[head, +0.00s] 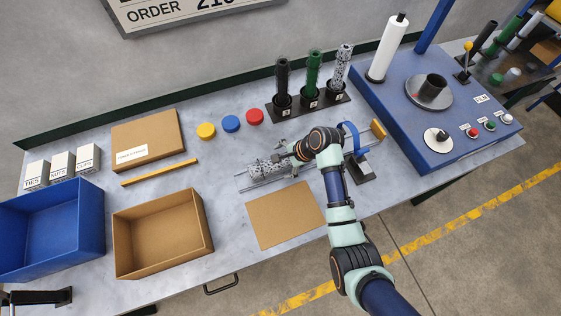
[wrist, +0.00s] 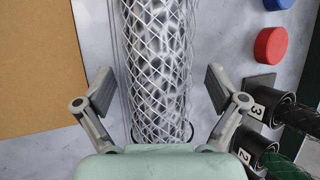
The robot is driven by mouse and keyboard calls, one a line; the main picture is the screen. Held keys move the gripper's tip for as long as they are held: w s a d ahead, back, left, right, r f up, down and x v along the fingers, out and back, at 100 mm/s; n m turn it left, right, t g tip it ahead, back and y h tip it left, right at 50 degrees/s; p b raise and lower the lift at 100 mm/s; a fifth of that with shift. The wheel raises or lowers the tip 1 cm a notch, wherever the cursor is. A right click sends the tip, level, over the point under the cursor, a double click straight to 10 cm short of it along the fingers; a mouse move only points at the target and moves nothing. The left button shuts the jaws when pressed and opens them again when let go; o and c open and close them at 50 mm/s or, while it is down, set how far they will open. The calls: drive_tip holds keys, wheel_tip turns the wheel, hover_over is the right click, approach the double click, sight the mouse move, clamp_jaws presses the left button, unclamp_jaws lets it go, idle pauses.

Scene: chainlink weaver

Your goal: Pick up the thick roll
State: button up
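A thick roll (head: 264,170) of silvery chainlink mesh lies on its side on a low rack of rails in the middle of the table. In the wrist view the roll (wrist: 158,60) runs up the middle, its diamond mesh showing a grey mottled surface behind it. My gripper (wrist: 160,88) is open, with one finger on each side of the roll and a visible gap on both sides. In the head view my gripper (head: 284,156) is at the roll's right end, partly hidden by my wrist. I cannot tell its exact height over the roll.
Black, green and speckled rolls (head: 312,75) stand in a numbered holder behind. Yellow, blue and red caps (head: 255,116) lie left of it. A brown sheet (head: 285,215) lies in front, an open cardboard box (head: 208,225) front left. A blue machine (head: 440,140) stands right.

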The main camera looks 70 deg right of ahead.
drive_tip(key=c, duration=1.3)
drive_tip(key=shift+r, duration=0.15)
wheel_tip(320, 180, up, 20)
drive_tip(key=p, duration=0.4)
